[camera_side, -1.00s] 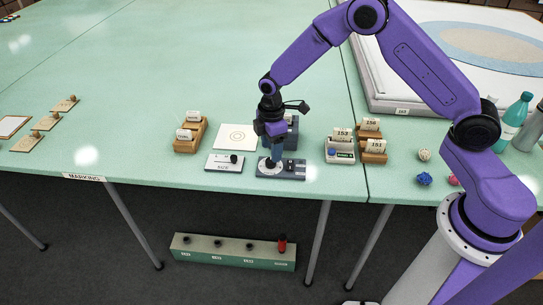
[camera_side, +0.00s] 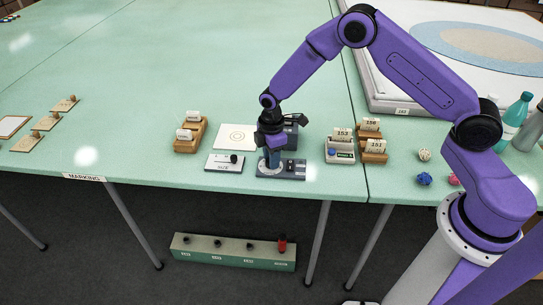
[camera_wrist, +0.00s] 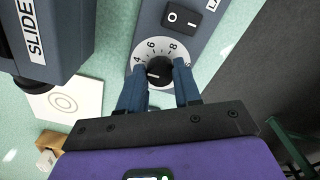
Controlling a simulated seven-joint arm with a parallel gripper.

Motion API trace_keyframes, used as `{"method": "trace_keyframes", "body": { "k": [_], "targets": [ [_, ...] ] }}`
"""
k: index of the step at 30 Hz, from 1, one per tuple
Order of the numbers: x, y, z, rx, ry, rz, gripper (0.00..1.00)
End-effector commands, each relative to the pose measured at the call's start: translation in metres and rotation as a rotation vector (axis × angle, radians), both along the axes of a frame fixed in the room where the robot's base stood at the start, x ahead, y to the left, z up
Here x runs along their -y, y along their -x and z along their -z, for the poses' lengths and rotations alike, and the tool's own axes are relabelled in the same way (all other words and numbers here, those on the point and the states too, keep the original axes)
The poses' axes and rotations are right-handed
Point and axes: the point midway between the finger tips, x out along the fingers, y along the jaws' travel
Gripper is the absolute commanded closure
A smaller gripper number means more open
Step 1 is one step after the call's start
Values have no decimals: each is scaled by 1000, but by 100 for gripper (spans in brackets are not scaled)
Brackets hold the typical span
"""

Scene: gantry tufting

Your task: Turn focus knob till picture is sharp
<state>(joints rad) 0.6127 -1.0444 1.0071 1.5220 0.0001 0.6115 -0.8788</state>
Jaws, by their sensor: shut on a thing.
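My gripper (camera_wrist: 159,76) is shut on the black focus knob (camera_wrist: 158,70), one blue finger on each side. A white dial with the numbers 4, 6 and 8 surrounds the knob, and its white pointer line shows between the fingers. The knob is on a grey control panel (camera_wrist: 192,45), with a black O/I switch (camera_wrist: 181,17) beside it. In the side view my gripper (camera_side: 272,164) reaches down to the panel's left end and hides the knob. The ringed picture (camera_wrist: 64,101) lies on a white square; I cannot judge its sharpness reliably.
The dark slide unit (camera_wrist: 62,30) stands close to my gripper. A SIZE slider box (camera_side: 224,163) lies left of the panel. Wooden card holders (camera_side: 190,138) stand further left; a tray with cards (camera_side: 340,151) is on the right. The front table edge is near.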

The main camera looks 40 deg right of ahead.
Motion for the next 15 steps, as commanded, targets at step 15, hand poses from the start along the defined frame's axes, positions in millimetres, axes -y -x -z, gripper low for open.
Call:
{"method": "trace_keyframes", "body": {
  "k": [15],
  "targets": [
    [0, 1, 0, -1, 1, 241, 97]
  ]
}}
